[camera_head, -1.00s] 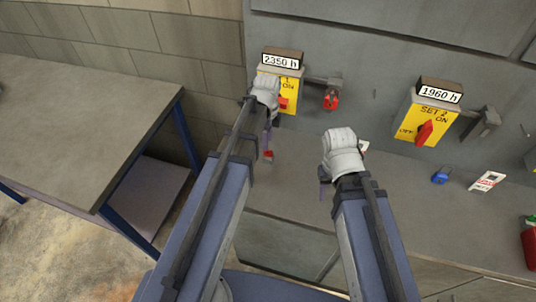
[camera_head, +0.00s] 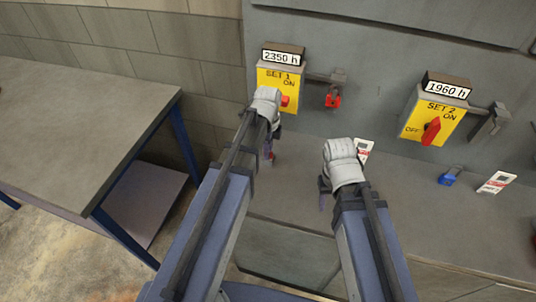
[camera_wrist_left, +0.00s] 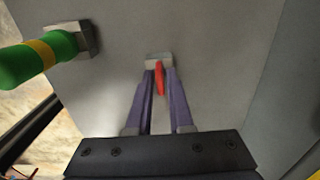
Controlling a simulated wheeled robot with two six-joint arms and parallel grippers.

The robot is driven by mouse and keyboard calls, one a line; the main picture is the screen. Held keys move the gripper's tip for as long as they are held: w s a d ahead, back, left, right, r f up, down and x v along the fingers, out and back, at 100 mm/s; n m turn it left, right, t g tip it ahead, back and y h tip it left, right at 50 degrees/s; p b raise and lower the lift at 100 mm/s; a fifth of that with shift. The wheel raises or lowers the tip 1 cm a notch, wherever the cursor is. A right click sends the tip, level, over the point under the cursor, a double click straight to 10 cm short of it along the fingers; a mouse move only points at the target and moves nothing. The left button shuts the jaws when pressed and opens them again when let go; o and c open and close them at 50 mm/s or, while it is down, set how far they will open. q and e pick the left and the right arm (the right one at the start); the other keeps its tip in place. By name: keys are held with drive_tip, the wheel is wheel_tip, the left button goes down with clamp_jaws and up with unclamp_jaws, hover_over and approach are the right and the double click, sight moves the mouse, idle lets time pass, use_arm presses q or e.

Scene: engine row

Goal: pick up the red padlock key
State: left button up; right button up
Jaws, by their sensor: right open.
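The red key (camera_wrist_left: 160,80) shows in the left wrist view between the two purple fingers of my left gripper (camera_wrist_left: 160,74), close to their tips. A small pale block (camera_wrist_left: 158,60) is at its far end. A narrow gap seems to show beside the key, and I cannot tell whether the fingers press on it. In the head view my left gripper (camera_head: 269,145) points down over the grey bench, with a bit of red at its fingertips; the wrist hides most of it. My right gripper (camera_head: 324,190) is open and empty above the bench, to the right.
A yellow SET 1 switch box (camera_head: 268,77) with a red padlock (camera_head: 333,99) beside it is on the cabinet. A SET 2 box (camera_head: 442,117) is further right. A blue padlock (camera_head: 449,176) and white tags (camera_head: 496,182) lie on the bench. A grey table (camera_head: 75,130) stands left.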

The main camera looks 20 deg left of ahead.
use_arm(q)
clamp_jaws()
drive_tip(key=shift+r, duration=0.15)
use_arm(e)
drive_tip(key=shift+r, duration=0.1)
use_arm(q)
wheel_tip(320, 180, up, 10)
drive_tip(key=p, duration=1)
use_arm(e)
wheel_tip(320, 180, up, 10)
